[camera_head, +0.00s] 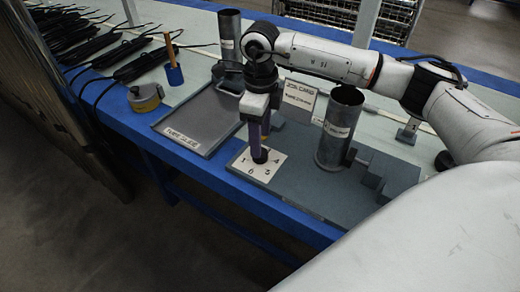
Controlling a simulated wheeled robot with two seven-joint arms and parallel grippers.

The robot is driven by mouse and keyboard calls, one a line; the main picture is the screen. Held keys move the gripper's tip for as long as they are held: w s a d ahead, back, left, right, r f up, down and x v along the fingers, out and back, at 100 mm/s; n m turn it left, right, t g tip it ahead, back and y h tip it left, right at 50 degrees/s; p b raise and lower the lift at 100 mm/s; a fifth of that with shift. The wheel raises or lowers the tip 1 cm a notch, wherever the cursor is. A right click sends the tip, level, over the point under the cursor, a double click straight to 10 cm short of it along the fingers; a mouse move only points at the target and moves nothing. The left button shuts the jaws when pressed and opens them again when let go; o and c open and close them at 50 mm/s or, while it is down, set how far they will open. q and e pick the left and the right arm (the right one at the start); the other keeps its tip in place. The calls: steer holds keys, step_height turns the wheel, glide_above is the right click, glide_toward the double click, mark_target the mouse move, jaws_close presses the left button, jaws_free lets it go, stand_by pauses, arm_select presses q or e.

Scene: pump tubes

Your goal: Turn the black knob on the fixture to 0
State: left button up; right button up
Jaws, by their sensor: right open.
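The black knob (260,156) sits on a white dial plate (267,176) with printed numbers, at the left front of the grey fixture (307,188). My right gripper (259,146) points straight down over the knob. It is open, with its fingertips at or just above the knob. I cannot tell whether they touch it. The gripper partly hides the knob, so its pointer direction is not clear. My left gripper is not in view.
A dark metal cylinder (338,128) stands on the fixture right of the dial. A grey tray (203,119) lies to the left, with another cylinder (230,35) behind it. A tape roll (145,97), a blue holder (175,75) and black cables (72,33) are farther left.

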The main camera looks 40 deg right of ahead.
step_height(320, 180, down, 4)
steer(key=shift+f, duration=0.3)
steer(key=shift+c, duration=0.4)
steer(key=c, duration=1)
steer(key=shift+o, duration=0.2)
steer(key=shift+n, duration=0.4)
